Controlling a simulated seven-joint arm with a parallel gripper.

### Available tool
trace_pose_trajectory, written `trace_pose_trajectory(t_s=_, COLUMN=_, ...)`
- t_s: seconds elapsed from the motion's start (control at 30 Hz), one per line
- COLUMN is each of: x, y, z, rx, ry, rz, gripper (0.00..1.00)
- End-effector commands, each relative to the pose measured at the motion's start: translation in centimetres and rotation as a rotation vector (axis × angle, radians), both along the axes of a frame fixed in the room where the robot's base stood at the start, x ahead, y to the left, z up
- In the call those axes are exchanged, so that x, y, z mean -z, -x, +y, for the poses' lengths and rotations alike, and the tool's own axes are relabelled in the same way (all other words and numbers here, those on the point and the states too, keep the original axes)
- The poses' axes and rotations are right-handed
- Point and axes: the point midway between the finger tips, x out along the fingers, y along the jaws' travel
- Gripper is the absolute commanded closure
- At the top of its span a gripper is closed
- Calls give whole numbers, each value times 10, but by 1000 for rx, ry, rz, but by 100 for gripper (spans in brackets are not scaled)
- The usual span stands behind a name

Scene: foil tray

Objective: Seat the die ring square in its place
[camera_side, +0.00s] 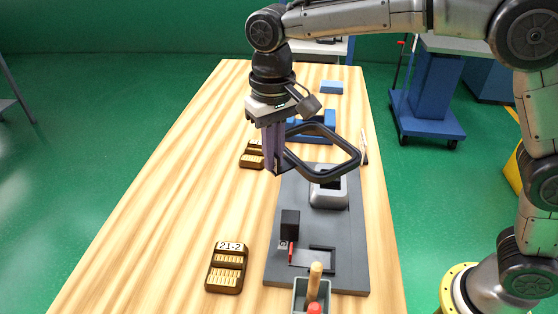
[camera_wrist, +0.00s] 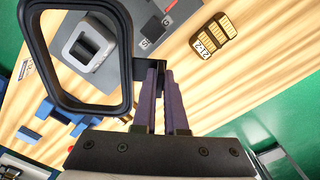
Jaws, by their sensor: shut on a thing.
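The die ring (camera_side: 345,146), a black rounded-square frame, is held in the air by one side. My gripper (camera_side: 276,168) is shut on its black tab, with the ring out to the right of the fingers. In the wrist view the ring (camera_wrist: 128,62) fills the upper left, and the fingers (camera_wrist: 160,66) close on the tab at its right. In the side view the ring looks tilted. Below it, a light grey rounded block (camera_side: 328,200) with a dark opening stands on the dark grey plate (camera_side: 352,262). This block (camera_wrist: 84,48) shows through the ring in the wrist view, apart from it.
A black block (camera_side: 290,224) and a red-tipped piece stand on the plate's near part. A grey bin (camera_side: 301,291) with handled tools stands at the front. A brown holder labelled 21-2 (camera_side: 226,268) lies left, another behind. Blue blocks (camera_side: 318,135) are beyond.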

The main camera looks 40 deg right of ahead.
Motion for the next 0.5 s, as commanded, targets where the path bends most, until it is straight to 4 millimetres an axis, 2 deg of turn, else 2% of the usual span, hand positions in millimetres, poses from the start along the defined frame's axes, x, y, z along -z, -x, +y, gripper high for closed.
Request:
trace_pose_trajectory(t_s=0.17, x=19, y=-40, z=-35, rx=415, ry=1, rz=-1, gripper=100)
trace_pose_trajectory(t_s=0.23, x=29, y=-56, z=-55, rx=560, ry=1, rz=0, gripper=100)
trace_pose_trajectory(t_s=0.4, x=47, y=-76, z=-91, rx=692, ry=1, rz=0, gripper=100)
trace_pose_trajectory(t_s=0.5, x=53, y=-80, z=-102, rx=715, ry=0, rz=-1, gripper=100)
